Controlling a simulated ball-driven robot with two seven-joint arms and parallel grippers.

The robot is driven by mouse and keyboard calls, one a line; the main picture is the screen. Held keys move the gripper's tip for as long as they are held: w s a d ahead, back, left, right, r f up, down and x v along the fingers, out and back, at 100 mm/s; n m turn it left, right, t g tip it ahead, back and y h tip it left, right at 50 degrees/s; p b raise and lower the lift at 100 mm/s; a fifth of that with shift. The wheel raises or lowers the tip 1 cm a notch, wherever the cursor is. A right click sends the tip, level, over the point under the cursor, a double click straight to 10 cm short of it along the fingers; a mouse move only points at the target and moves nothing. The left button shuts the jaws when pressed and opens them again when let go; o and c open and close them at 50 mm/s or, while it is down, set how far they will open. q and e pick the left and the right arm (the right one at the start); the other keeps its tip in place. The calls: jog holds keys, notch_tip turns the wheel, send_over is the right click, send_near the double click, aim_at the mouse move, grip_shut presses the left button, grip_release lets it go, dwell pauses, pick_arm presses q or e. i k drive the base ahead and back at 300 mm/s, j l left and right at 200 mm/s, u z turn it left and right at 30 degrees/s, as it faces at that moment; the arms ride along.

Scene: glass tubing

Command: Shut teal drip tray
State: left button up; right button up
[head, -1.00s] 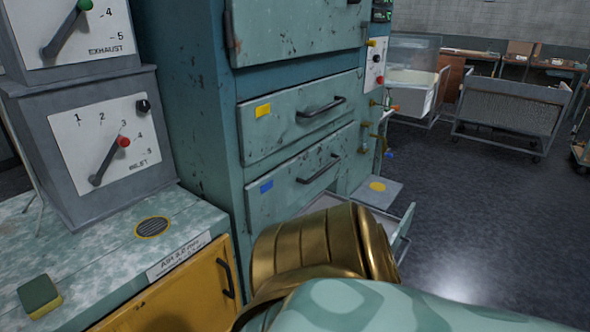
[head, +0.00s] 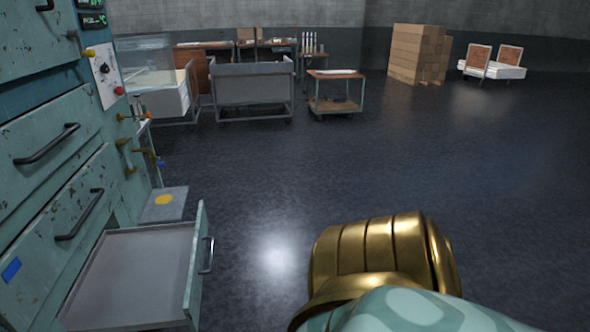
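The teal drip tray (head: 196,270) is pulled out of the base of the teal machine, at the lower left of the head view. Its flat grey inside is bare where I can see it. Its teal front stands out over the floor, with a dark handle (head: 208,254) on the outer face. The near part of the tray is cut off by the bottom edge. A gold and teal link of my own arm fills the lower middle right, a little right of the tray and apart from it in the picture. Neither gripper is in view.
Two drawers with dark handles, an upper one (head: 40,165) and a lower one (head: 60,250), look shut above the tray. A grey plate with a yellow disc (head: 163,200) lies beyond the tray. Carts (head: 253,85) stand farther back. Open dark floor (head: 400,170) lies to the right.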

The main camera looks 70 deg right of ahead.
aim_at(149, 278)
jog(key=z, duration=1.6)
